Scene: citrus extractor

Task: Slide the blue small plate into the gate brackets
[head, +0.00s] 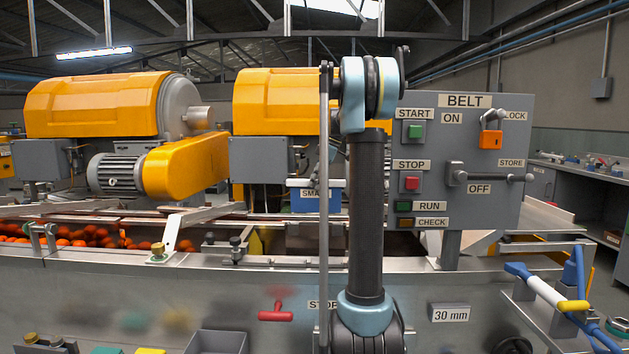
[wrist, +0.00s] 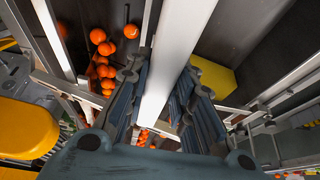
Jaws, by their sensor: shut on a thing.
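The blue small plate (head: 302,205), with a partly covered label starting "SMA", hangs upright above the conveyor trough in the head view. A white bar (head: 298,183) runs along its top, and my arm hides its right part. In the wrist view my gripper (wrist: 163,85) is shut on this white bar (wrist: 178,45), one finger on each side. The blue face of the plate is not seen there. Metal brackets with dark knobs (head: 238,246) stand on the trough edge below and left of the plate. I cannot tell whether these are the gate brackets, or whether the plate touches any.
Oranges (head: 90,236) lie in the trough at left and show in the wrist view (wrist: 104,68). A yellow block (wrist: 212,76) is right of my fingers. The belt control panel (head: 462,150) stands at right. A blue-and-white handled tool (head: 548,292) rests at front right.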

